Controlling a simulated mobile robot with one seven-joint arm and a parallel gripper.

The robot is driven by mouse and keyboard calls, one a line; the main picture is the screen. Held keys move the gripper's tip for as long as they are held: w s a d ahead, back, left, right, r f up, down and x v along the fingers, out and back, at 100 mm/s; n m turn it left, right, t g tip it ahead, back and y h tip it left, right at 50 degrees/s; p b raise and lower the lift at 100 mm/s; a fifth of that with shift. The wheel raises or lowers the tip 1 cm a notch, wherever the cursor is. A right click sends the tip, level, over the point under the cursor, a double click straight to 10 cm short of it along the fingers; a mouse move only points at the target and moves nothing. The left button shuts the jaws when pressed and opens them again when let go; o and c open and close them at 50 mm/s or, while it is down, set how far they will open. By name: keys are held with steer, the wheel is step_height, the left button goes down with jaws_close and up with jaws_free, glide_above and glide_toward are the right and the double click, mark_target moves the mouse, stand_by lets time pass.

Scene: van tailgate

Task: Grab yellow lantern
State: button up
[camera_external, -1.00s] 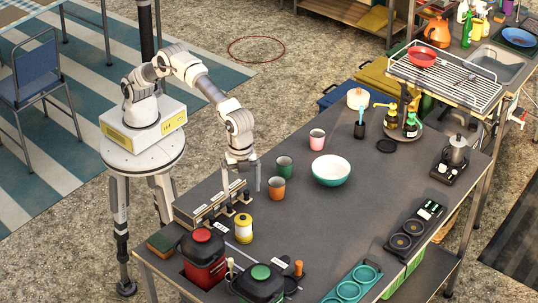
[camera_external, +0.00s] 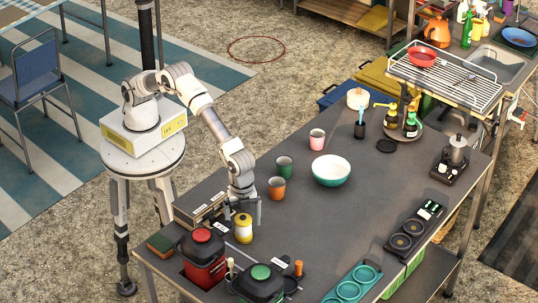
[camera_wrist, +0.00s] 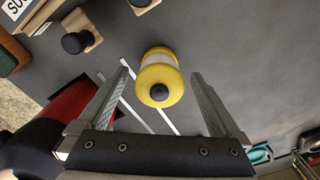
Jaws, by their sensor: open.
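The yellow lantern (camera_external: 243,228), with a pale middle band and a dark knob on top, stands upright on the grey table (camera_external: 300,215). In the wrist view the lantern (camera_wrist: 160,80) lies between and a little beyond the open fingertips. My gripper (camera_external: 245,208) points down just above and behind the lantern in the external view. In the wrist view my gripper (camera_wrist: 160,78) is open and empty, with a finger on either side of the lantern and gaps showing on both sides.
A red canister (camera_external: 203,258) stands close by at the lower left, and a black one with a green lid (camera_external: 260,283) stands in front. An orange cup (camera_external: 277,188) and a green cup (camera_external: 285,167) are behind. A wooden rack (camera_external: 203,212) is at the left.

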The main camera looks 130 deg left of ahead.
mark_target(243, 228)
step_height(243, 228, down, 4)
steer(key=shift+r, duration=0.2)
steer(key=c, duration=1.5)
steer(key=shift+c, duration=0.2)
